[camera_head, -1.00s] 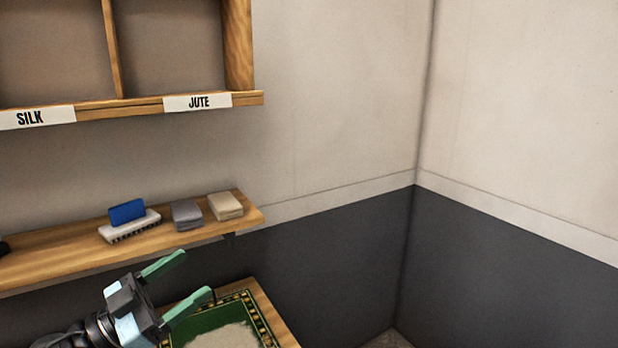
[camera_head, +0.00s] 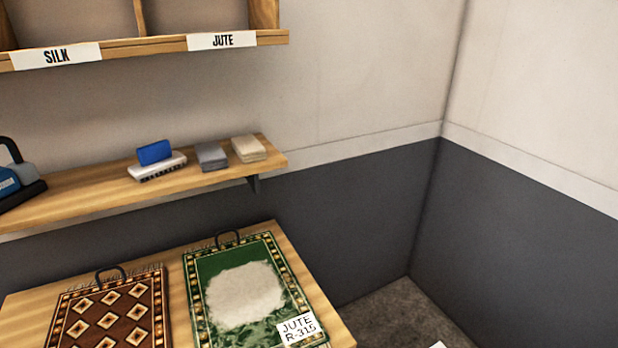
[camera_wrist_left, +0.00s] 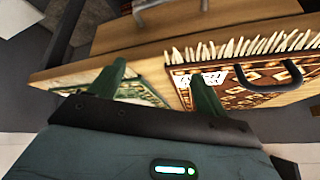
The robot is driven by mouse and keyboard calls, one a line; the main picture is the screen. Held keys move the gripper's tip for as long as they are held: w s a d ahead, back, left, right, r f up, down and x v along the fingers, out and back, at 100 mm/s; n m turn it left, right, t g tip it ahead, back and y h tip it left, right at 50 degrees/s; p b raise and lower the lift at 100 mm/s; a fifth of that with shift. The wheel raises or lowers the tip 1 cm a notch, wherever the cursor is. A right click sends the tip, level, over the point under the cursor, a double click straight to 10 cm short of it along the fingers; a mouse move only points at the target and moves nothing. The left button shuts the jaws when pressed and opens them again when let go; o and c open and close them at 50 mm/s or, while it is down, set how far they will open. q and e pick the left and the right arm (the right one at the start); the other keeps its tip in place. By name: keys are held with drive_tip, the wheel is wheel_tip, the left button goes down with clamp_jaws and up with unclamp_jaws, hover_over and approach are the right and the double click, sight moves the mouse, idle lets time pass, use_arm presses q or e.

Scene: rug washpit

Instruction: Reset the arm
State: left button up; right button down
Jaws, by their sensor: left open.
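My left gripper (camera_wrist_left: 158,88) shows only in the left wrist view, with its two green fingers spread apart and nothing between them. Beyond the fingers are a green rug (camera_wrist_left: 145,88) and a brown patterned rug (camera_wrist_left: 240,85) with a white fringe and a dark handle. In the head view neither gripper shows. The green rug (camera_head: 205,285) lies on the wooden table there, with a pale patch in its middle and a tag reading JUTE R-315. The brown diamond-patterned rug (camera_head: 150,290) lies to its left.
A wall shelf (camera_head: 90,205) holds a blue-topped brush (camera_head: 155,153), a grey block (camera_head: 211,155), a beige block (camera_head: 248,148) and a blue-and-black tool (camera_head: 15,185). Above are cubbies labelled SILK (camera_head: 56,56) and JUTE (camera_head: 221,40). Floor (camera_head: 400,315) shows right of the table (camera_head: 325,320).

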use_arm(q)
drive_tip(key=s+d+f+m+g+h, duration=0.2)
drive_tip(key=s+d+g, duration=0.15)
drive_tip(key=s, duration=0.65)
drive_tip(key=w+d+f+t, duration=0.1)
drive_tip(key=w+f+t, duration=0.2)
drive_tip(key=f, duration=0.2)
drive_tip(key=w+d+f+t+h, duration=0.1)
drive_tip(key=w+f+t, duration=0.1)
drive_tip(key=f, duration=0.3)
drive_tip(key=shift+w+d+f+t, duration=0.15)
drive_tip(key=shift+w+t, duration=0.25)
drive_tip(key=shift+t, duration=0.35)
